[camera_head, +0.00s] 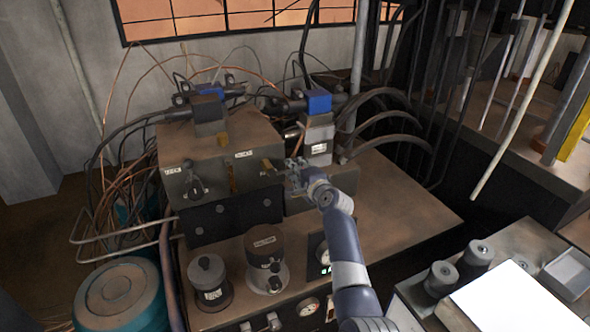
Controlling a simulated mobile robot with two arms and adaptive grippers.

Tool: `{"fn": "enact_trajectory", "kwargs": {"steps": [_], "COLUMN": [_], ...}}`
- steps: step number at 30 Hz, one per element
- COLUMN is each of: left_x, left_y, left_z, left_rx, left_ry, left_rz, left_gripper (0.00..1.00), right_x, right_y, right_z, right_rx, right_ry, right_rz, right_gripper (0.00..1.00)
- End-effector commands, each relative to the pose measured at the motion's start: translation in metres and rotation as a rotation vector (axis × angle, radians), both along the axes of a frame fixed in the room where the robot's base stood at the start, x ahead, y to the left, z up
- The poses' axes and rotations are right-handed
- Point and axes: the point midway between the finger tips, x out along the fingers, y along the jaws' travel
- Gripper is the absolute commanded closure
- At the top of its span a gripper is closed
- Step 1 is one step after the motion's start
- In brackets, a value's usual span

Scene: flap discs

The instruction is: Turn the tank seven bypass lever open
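A brown valve block (215,150) stands on the bench. It carries a dark lever (194,182) on its front left, under a small label (172,171). A second label (243,154) sits at its right, with a brass-coloured lever (268,166) close by. The lettering is too small to read, so I cannot tell which lever is tank seven's. My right gripper (292,176) is just right of the brass lever. I cannot tell whether they touch or how far its fingers are apart. My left gripper is out of view.
Two round dark knobs or pots, one left (209,283) and one right (266,259), stand on the bench front. Blue-capped valves (319,102) and hoses crowd the back. A teal drum (122,296) is at lower left. The bench's right side (400,205) is clear.

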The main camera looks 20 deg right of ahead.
Motion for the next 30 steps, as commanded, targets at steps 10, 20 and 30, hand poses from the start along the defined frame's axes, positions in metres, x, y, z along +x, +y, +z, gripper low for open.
{"fn": "enact_trajectory", "kwargs": {"steps": [10,20,30], "left_x": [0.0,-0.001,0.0], "left_y": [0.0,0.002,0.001], "left_z": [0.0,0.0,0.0], "left_rx": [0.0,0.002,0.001], "left_ry": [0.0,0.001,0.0], "left_rz": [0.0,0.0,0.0], "left_gripper": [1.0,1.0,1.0], "right_x": [-0.001,-0.017,-0.066], "right_y": [0.001,0.0,-0.002], "right_z": [-0.005,-0.001,0.009], "right_rx": [0.002,0.002,0.001], "right_ry": [0.009,0.005,0.007], "right_rz": [0.003,0.001,0.001], "right_gripper": [0.55,0.55,0.55]}}
